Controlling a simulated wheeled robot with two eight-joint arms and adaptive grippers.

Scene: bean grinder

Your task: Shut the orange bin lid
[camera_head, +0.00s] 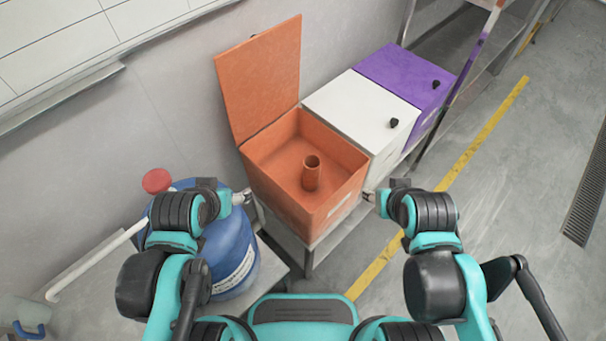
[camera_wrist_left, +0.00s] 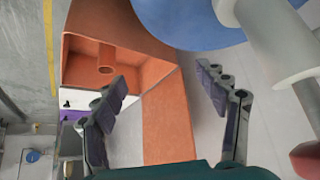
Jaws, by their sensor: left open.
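The orange bin (camera_head: 300,170) stands open against the wall, with an orange cup-like cylinder (camera_head: 311,172) inside. Its orange lid (camera_head: 262,80) stands raised at the back left edge. My left gripper (camera_head: 243,197) is at the bin's left front side, beside the blue drum. In the left wrist view, its two fingers (camera_wrist_left: 165,85) are spread and empty, with the lid (camera_wrist_left: 168,125) and the bin's inside (camera_wrist_left: 90,62) showing beyond them. My right gripper (camera_head: 369,197) is at the bin's right side. Its fingers are too small and partly hidden to judge.
A white bin (camera_head: 350,105) and a purple bin (camera_head: 405,75) with closed lids stand to the right in the same row. A blue drum (camera_head: 232,255) with a red cap (camera_head: 157,180) and white pipe stands at left. The floor at right is clear.

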